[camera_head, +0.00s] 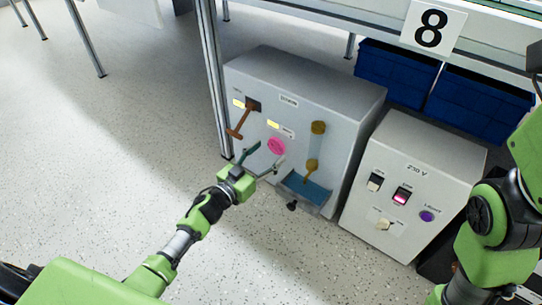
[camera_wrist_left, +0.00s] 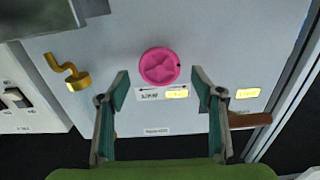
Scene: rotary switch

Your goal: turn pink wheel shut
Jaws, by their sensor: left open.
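The pink wheel (camera_head: 276,146) is a round knob on the front of a grey box (camera_head: 345,120) on the floor. It also shows in the left wrist view (camera_wrist_left: 160,66), where a double-arrow label and a yellow sticker are beside it. My left gripper (camera_head: 265,155) is open in front of the box, close to the wheel. In the left wrist view the two fingers (camera_wrist_left: 160,88) are spread, with the wheel ahead between and beyond their tips. Nothing is between the fingers, and they appear apart from the wheel. My right arm shows at the right edge, but its gripper is out of view.
A brown lever (camera_head: 238,124) is left of the wheel, and brass fittings (camera_head: 312,166) and a blue tray (camera_head: 305,188) are right of it. A second box with switches (camera_head: 440,165) stands to the right. A table leg (camera_head: 214,80) is at the left. Floor in front is clear.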

